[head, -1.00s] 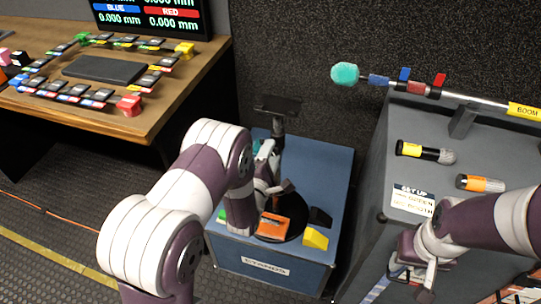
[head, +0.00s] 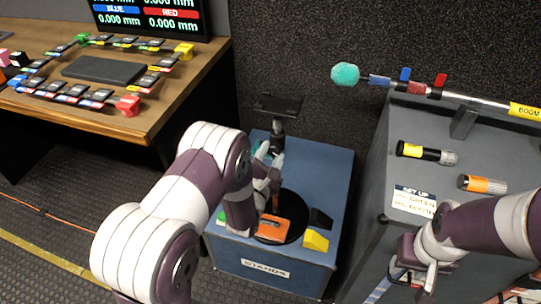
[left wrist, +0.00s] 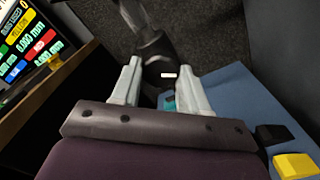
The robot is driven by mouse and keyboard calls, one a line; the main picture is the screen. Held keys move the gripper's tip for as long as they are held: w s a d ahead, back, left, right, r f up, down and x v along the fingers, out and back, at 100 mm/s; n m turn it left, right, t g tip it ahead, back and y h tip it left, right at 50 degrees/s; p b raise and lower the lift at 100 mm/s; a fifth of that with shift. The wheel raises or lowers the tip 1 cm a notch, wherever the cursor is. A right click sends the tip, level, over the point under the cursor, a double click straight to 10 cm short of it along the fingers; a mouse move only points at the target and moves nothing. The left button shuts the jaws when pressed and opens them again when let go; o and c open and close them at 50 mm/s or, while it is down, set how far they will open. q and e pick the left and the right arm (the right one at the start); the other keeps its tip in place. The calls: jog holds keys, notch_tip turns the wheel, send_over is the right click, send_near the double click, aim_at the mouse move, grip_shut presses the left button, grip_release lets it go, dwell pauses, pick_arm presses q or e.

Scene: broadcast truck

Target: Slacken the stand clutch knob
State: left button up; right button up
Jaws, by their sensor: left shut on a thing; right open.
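The stand rises from a round black base (head: 292,228) on the blue case, with a dark post (head: 277,140) and a flat black top plate (head: 279,105). My left gripper (head: 268,172) is at the post, partly hidden by its own arm. In the left wrist view, its two pale fingers (left wrist: 160,85) stand on either side of a dark knob with a white mark (left wrist: 155,72), seemingly the stand clutch knob, and are shut on it. A teal bit (left wrist: 169,104) shows below it. My right gripper (head: 425,272) is open and empty beside the right-hand case.
The blue case (head: 265,268) is labelled STANDS and also carries orange, yellow and black blocks. A grey case (head: 400,150) at right holds a boom pole and two microphones. A wooden desk (head: 150,110) with a monitor is at left.

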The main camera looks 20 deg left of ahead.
dwell(0.3)
pick_arm(q)
jog(key=o, duration=1.1)
jog(key=shift+c, duration=0.2)
jog(key=s, duration=1.2)
jog(key=shift+s+a+p, duration=0.25)
jog(key=shift+s+p, duration=0.1)
